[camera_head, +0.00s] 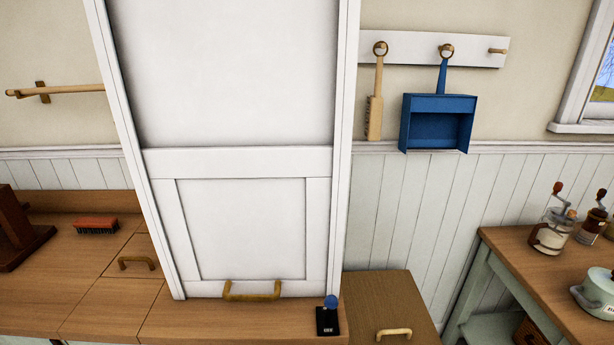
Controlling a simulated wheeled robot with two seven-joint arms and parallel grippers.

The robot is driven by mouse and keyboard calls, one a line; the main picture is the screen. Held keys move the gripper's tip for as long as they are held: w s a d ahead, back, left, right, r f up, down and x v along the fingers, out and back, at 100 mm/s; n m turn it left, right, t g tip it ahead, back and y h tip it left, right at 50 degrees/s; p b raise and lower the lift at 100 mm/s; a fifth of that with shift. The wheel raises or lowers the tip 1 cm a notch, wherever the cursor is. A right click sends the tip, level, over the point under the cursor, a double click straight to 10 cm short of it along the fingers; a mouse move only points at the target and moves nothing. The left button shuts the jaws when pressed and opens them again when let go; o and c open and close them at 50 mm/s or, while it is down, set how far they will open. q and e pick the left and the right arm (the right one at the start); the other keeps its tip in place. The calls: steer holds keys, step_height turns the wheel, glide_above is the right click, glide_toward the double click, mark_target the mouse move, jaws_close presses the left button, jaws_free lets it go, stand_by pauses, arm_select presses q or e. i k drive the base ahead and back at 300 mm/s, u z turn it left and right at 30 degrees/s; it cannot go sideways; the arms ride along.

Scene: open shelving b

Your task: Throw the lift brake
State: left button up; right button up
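A small black box with a blue round knob (330,302) sits on the wooden counter at the foot of the white sliding door, at its right corner. Neither of my grippers is in view.
Left counter holds a red brush (96,225) and a dark wooden stand (18,232). A lower wooden top with a handle (394,333) lies right of the box. A blue dustpan (437,122) and brush hang on the wall. Grinders (553,232) stand on the right table.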

mark_target(331, 302)
steer(key=u, duration=1.15)
steer(key=k, duration=1.2)
steer(key=z, duration=1.85)
steer(key=i, duration=0.45)
steer(key=u, duration=0.05)
